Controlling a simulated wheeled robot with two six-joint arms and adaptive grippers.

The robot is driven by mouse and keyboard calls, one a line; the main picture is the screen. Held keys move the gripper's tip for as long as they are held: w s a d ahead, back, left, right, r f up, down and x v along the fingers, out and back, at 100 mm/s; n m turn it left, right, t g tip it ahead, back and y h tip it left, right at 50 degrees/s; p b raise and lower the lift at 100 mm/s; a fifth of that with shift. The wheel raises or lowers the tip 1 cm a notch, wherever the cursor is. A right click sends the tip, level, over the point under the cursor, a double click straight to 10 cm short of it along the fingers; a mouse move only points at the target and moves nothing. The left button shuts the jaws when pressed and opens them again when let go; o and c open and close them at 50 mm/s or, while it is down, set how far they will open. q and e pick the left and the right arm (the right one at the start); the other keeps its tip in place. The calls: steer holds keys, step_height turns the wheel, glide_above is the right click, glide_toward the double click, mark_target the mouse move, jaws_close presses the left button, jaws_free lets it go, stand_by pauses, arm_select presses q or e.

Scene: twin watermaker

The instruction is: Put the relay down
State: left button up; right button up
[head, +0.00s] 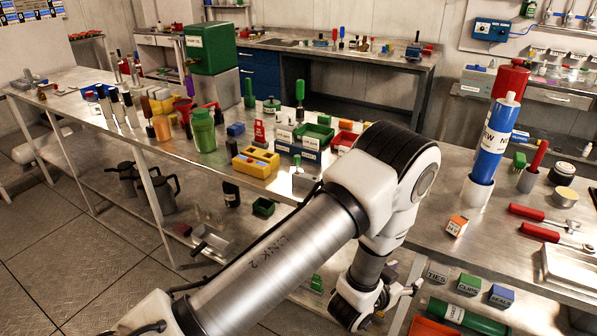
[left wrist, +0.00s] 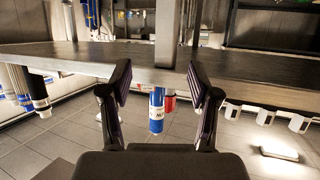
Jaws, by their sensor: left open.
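My left gripper (head: 408,290) is low at the front edge of the right-hand bench, partly hidden by my own wrist in the head view. In the left wrist view its two fingers (left wrist: 158,82) stand wide apart with nothing between them. I cannot pick out the relay for certain. A small orange and white box (head: 457,226) lies on the right bench top near its front edge, above and right of the gripper and apart from it. It could be the relay, but its label is too small to read. My right gripper is in neither view.
A blue cylinder (head: 495,140) stands in a white holder (head: 475,193) on the right bench; it appears upside down in the left wrist view (left wrist: 157,112). Red-handled tools (head: 540,233) lie to the right. Labelled boxes (head: 468,284) sit below. The long bench is crowded with bottles and trays (head: 256,162).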

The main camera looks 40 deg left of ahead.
arm_select(q)
steer(key=s+a+f+g+y, duration=0.1)
steer(key=s+a+f+g, duration=0.1)
steer(key=s+f+g, duration=0.35)
steer(key=s+a+f+g, duration=0.2)
steer(key=s+f, duration=0.5)
steer(key=s, duration=0.3)
steer(key=s+f+g, duration=0.1)
steer(key=s+g, duration=0.2)
steer(key=s, duration=0.6)
steer(key=s+f+n+g, duration=0.1)
steer(key=s+f+g, duration=0.1)
steer(key=s, duration=0.7)
steer(key=shift+a+f+g, duration=0.15)
steer(key=shift+a+g, duration=0.15)
steer(key=shift+g, duration=0.45)
steer(key=shift+w, duration=0.1)
